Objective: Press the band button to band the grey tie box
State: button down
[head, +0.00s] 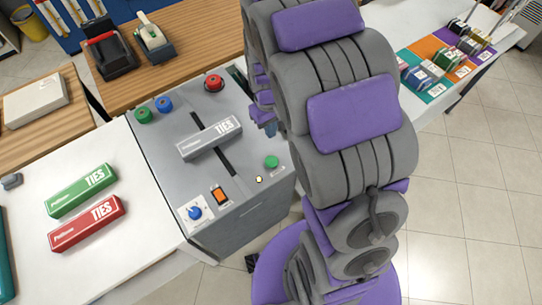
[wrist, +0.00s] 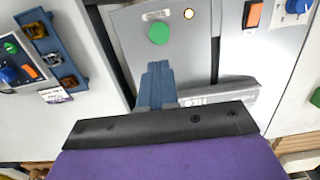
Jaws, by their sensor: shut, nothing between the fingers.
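The grey tie box (head: 210,138), marked TIES, lies across the dark slot on top of the grey banding machine (head: 180,172). Part of the box (wrist: 236,92) shows behind my gripper in the wrist view. A green button (head: 271,162) sits at the machine's front right, with a small label beside it; I take it as the band button, but the label is unreadable. The button (wrist: 160,33) also shows in the wrist view, just beyond my fingertips. My gripper (wrist: 158,68) is shut and empty, apart from the button in the picture. In the head view my arm mostly hides it.
Green (head: 82,190) and red (head: 86,223) tie boxes lie on the white table at left. The machine also carries a red knob (head: 213,84), an orange switch (head: 219,195) and a blue dial (head: 195,213). Strap reels (head: 422,75) stand on coloured mats at right.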

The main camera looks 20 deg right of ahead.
jog(key=shift+w+d+f, duration=0.1)
jog(key=shift+w+f, duration=0.35)
jog(key=shift+f, duration=0.2)
jog(key=b, duration=0.4)
send_near(271, 160)
notch_tip(271, 160, down, 7)
jog(key=shift+s+d+r, duration=0.1)
jog(key=shift+s, duration=0.1)
